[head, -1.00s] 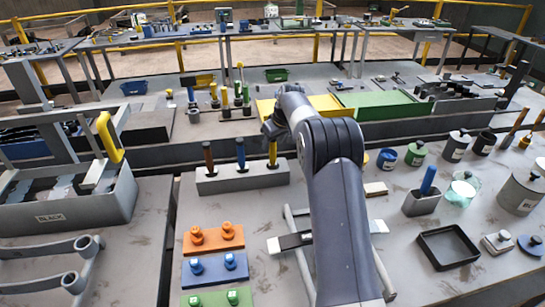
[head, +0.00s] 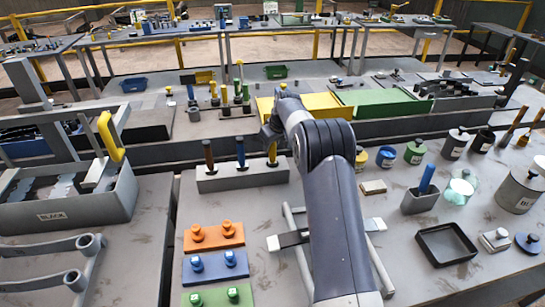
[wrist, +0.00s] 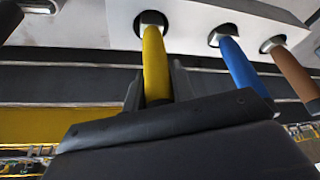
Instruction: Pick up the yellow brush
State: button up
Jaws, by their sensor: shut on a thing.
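The yellow brush (head: 272,152) stands upright in the right-hand hole of a grey holder block (head: 225,182), beside a blue brush (head: 240,152) and a brown one (head: 208,154). My gripper (head: 271,136) is at the upper part of the yellow handle, partly hidden by my arm in the head view. In the wrist view, my gripper (wrist: 155,88) has its dark fingers on both sides of the yellow handle (wrist: 155,60) and is shut on it. The lower end of the brush is hidden in the holder's hole.
The blue brush (wrist: 238,65) and brown brush (wrist: 292,70) stand close by in the wrist view. Orange (head: 214,243) and blue (head: 215,265) plates with knobs lie in front of the holder. A yellow bin (head: 318,102) is behind. Jars and a black tray (head: 446,260) are to the right.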

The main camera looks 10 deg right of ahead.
jog(key=shift+c, duration=0.7)
jog(key=shift+r, duration=0.15)
notch_tip(320, 180, up, 10)
jog(key=shift+f+b, duration=0.1)
jog(key=shift+b, duration=0.45)
jog(key=shift+f, duration=0.1)
dwell(0.4)
